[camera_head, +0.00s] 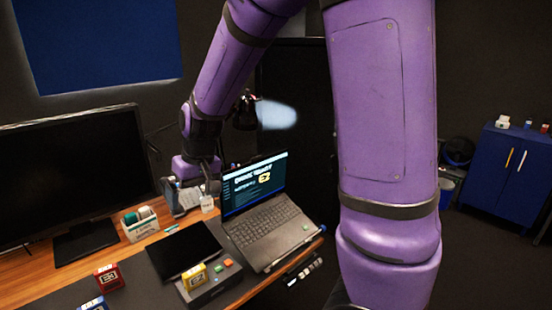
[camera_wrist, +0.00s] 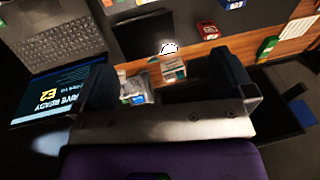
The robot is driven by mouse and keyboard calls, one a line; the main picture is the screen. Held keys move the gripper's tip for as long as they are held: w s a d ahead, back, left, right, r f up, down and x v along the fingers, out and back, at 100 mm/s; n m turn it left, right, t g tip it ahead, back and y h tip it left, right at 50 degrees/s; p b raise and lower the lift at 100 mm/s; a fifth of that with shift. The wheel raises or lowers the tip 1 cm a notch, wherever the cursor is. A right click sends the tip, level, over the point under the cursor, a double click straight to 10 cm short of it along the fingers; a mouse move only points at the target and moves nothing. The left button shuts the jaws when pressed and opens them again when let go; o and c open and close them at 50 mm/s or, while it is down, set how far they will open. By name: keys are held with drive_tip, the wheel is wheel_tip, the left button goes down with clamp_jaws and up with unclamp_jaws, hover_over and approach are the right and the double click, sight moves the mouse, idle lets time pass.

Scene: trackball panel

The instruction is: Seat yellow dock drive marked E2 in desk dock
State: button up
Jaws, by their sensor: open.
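The yellow dock drive (camera_head: 195,277) stands upright at the left end of the dark desk dock (camera_head: 218,284), and it looks set into it. Its marking is too small to read surely. The laptop screen (camera_head: 254,184) reads "Drive ready E2", also in the wrist view (camera_wrist: 62,96). My gripper (camera_head: 194,195) is up and back from the dock, near the rear of the desk, apart from the drive. In the wrist view my gripper (camera_wrist: 165,76) has its two dark fingers wide apart with no drive between them.
A red drive (camera_head: 109,278) and a blue drive (camera_head: 95,303) stand at the front left. A dark tablet (camera_head: 184,248) lies beside the dock. A holder (camera_head: 139,226), a small bottle (camera_head: 207,203) and a large monitor (camera_head: 70,175) stand behind. A blue cabinet (camera_head: 505,170) is far right.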

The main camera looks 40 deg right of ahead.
drive_tip(key=s+d+r+t+h, duration=0.1)
drive_tip(key=s+d+r, duration=0.1)
drive_tip(key=s+r, duration=0.5)
drive_tip(key=s+d+r+t+h, duration=0.1)
drive_tip(key=s+d+r+t, duration=0.1)
drive_tip(key=s+r, duration=0.6)
drive_tip(key=s+d, duration=0.1)
drive_tip(key=s, duration=0.6)
drive_tip(key=shift+s, duration=0.2)
drive_tip(key=shift+c, duration=0.5)
idle(0.4)
